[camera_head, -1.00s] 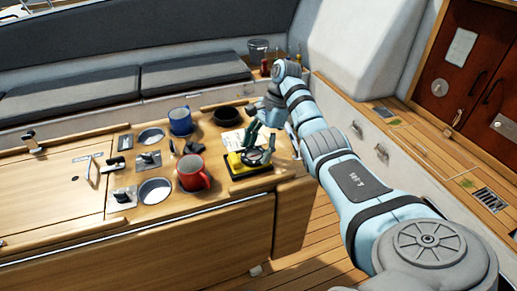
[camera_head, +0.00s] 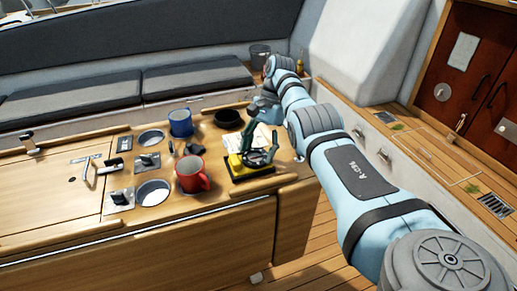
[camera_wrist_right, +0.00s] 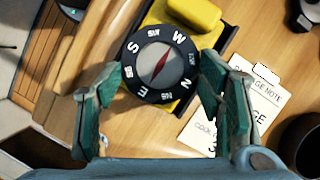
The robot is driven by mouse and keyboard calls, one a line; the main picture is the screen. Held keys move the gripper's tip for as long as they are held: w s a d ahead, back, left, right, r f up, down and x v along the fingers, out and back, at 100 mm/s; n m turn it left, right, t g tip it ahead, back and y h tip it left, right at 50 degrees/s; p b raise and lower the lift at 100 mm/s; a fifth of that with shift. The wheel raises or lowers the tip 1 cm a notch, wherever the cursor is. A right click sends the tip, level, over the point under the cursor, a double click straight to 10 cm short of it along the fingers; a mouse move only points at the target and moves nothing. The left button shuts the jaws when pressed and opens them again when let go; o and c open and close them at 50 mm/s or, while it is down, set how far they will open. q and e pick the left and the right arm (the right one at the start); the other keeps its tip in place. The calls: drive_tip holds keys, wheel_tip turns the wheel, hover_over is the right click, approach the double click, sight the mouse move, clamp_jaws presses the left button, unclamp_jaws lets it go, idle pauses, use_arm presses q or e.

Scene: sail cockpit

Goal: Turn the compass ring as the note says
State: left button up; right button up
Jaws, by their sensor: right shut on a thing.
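The compass has a black ring (camera_wrist_right: 187,52) with white letters and a red needle on a pale dial (camera_wrist_right: 160,65). It sits on a yellow base (camera_wrist_right: 205,12), which also shows in the head view (camera_head: 234,163) at the table's right end. My right gripper (camera_head: 262,150) is over the compass, its green fingers on opposite sides of the ring, shut on it; the wrist view shows the fingers (camera_wrist_right: 158,80) too. A white passage note (camera_wrist_right: 262,97) lies beside the compass, partly hidden by a finger, so its text is only partly readable. My left gripper is out of view.
A red mug (camera_head: 191,174) stands just left of the compass, a blue mug (camera_head: 181,122) farther back. A dark round bowl (camera_head: 228,117) is behind the note. Empty cup holes (camera_head: 153,190) and metal fittings lie to the left. The wooden table (camera_head: 60,205) is clear at front left.

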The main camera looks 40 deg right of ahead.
drive_tip(key=o, duration=1.2)
drive_tip(key=shift+c, duration=0.2)
